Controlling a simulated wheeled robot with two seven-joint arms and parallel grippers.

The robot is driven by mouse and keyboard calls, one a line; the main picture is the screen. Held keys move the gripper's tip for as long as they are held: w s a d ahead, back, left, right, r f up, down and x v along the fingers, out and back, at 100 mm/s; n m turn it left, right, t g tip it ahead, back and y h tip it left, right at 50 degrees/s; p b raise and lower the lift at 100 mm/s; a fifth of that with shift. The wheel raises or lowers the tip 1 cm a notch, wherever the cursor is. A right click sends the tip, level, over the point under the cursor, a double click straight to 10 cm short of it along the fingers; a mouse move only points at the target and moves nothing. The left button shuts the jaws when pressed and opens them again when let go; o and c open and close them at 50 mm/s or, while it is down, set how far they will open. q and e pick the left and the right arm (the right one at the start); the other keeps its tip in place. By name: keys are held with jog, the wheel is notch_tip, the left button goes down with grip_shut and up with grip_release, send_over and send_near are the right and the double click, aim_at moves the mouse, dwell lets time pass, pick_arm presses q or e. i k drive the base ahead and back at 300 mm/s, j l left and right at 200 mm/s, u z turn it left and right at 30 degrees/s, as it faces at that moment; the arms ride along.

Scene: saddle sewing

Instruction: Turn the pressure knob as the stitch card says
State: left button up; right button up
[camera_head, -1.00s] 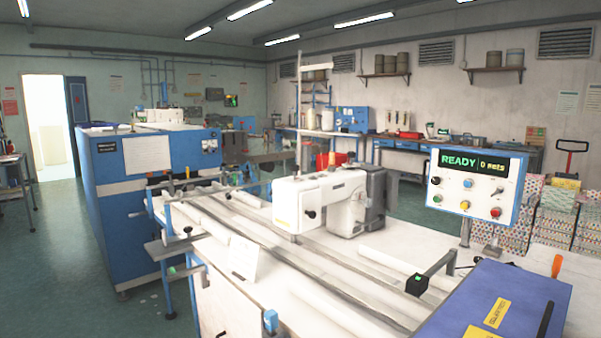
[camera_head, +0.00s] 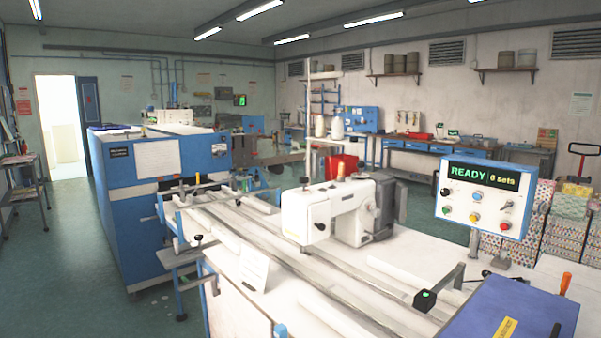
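A white sewing machine (camera_head: 330,208) stands on the long white table. A small black knob (camera_head: 320,227) shows on its front; I cannot tell whether it is the pressure knob. A small orange piece (camera_head: 341,170) sits on top of the machine. A small white card (camera_head: 254,268) stands tilted on the table left of the machine; its print is too small to read, and I cannot tell if it is the stitch card. A control panel (camera_head: 448,203) at the right reads READY and 0 sets, with several coloured buttons and knobs. Neither of my grippers is in view.
Long rails run along the white table (camera_head: 232,305). A blue cabinet (camera_head: 112,205) stands at the left. A blue-purple box (camera_head: 545,312) is at the front right, with an orange handle (camera_head: 565,283) behind it. Patterned stacks (camera_head: 569,205) stand right. The left floor is mostly clear.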

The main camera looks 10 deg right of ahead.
aim_at(303, 180)
jog(key=i+j+u, duration=0.2)
jog(key=u, duration=0.15)
jog(key=i+j+u, duration=0.1)
jog(key=i+u, duration=0.6)
jog(key=i+j, duration=0.15)
jog(key=i, duration=0.3)
jog(key=i+j, duration=0.15)
jog(key=i, duration=0.25)
